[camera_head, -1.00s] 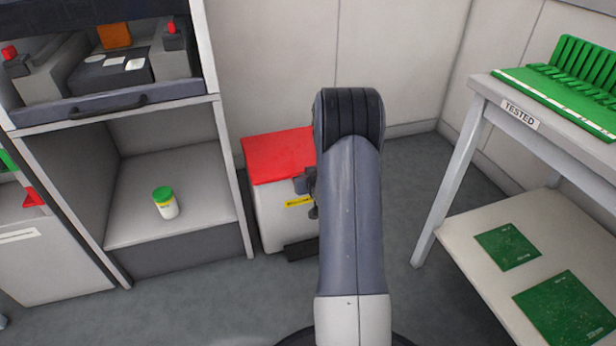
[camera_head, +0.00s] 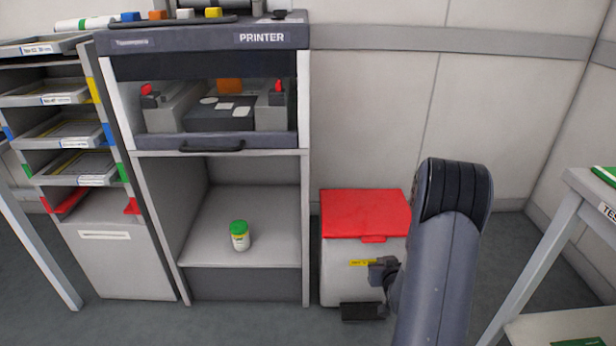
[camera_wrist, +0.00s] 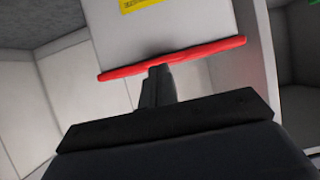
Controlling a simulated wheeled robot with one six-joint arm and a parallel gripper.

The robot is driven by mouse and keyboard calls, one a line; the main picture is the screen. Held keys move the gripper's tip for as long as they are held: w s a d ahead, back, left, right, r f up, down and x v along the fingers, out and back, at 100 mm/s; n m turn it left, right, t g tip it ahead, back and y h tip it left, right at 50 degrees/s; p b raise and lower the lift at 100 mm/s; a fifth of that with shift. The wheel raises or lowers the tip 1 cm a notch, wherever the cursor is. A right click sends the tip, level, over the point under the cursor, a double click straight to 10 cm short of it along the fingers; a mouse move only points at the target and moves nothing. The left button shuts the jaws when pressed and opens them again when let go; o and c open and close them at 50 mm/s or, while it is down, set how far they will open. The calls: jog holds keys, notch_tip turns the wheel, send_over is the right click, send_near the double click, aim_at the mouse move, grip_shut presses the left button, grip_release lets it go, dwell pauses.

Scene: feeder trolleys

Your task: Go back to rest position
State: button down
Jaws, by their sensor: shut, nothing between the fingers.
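My gripper (camera_wrist: 158,74) shows in the wrist view as a dark, narrow pair of fingers, closed together with nothing between them. Behind it is the grey-white bin with a red lid (camera_wrist: 175,58), appearing upside down. In the head view my arm rises at the lower right, in front of the right side of the red-lidded bin (camera_head: 340,285). A dark part of my arm's end (camera_head: 383,270) pokes out to the left of the arm link, in front of the bin. The arm link hides the rest.
The printer cabinet (camera_head: 215,42) stands left of the bin, with a green-capped jar (camera_head: 240,236) on its lower shelf. A tray rack (camera_head: 120,250) is further left. A table labelled TESTED (camera_head: 575,215) is at the right edge. Grey floor shows between bin and table.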

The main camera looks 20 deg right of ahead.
jog(key=b, duration=0.1)
send_near(373, 235)
jog(key=w, duration=0.3)
jog(key=shift+w+d+f+b, duration=0.3)
jog(key=shift+f+b, duration=0.1)
jog(key=shift+f, duration=0.15)
jog(key=shift+w+d+f+b, duration=0.15)
jog(key=shift+w+f+b, duration=0.15)
jog(key=shift+f+b, duration=0.15)
jog(key=shift+f, duration=0.2)
jog(key=shift+r, duration=0.1)
